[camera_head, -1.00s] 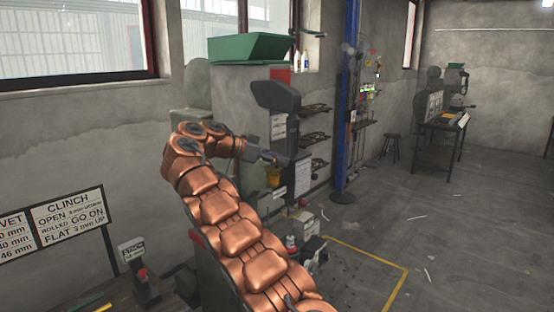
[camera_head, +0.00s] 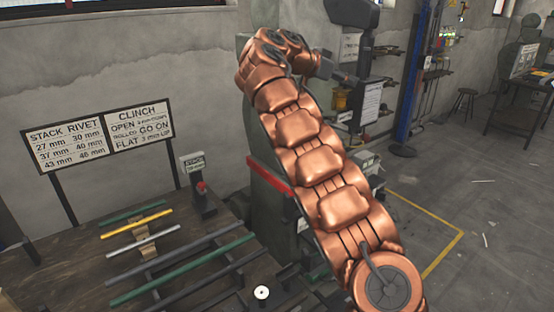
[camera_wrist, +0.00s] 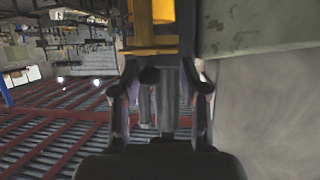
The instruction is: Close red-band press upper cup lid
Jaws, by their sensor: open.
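The press with a red band (camera_head: 268,178) stands behind my arm in the head view, and my arm hides much of it. A dark press head (camera_head: 352,12) shows at the top, cut by the frame edge. A yellow cup-like part (camera_head: 341,101) sits just below my gripper (camera_head: 345,77) in that view. In the wrist view my gripper (camera_wrist: 160,82) is open, its fingers apart with nothing clearly held between them. A yellow part (camera_wrist: 150,15) on a dark frame is just beyond the fingertips. I cannot make out the upper cup lid or its state.
A wooden bench (camera_head: 75,265) with several coloured rods is at lower left. A sign board (camera_head: 98,143) stands behind it. A blue post (camera_head: 414,85) and a stool (camera_head: 463,103) are at right. The floor inside the yellow line (camera_head: 440,262) looks largely clear.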

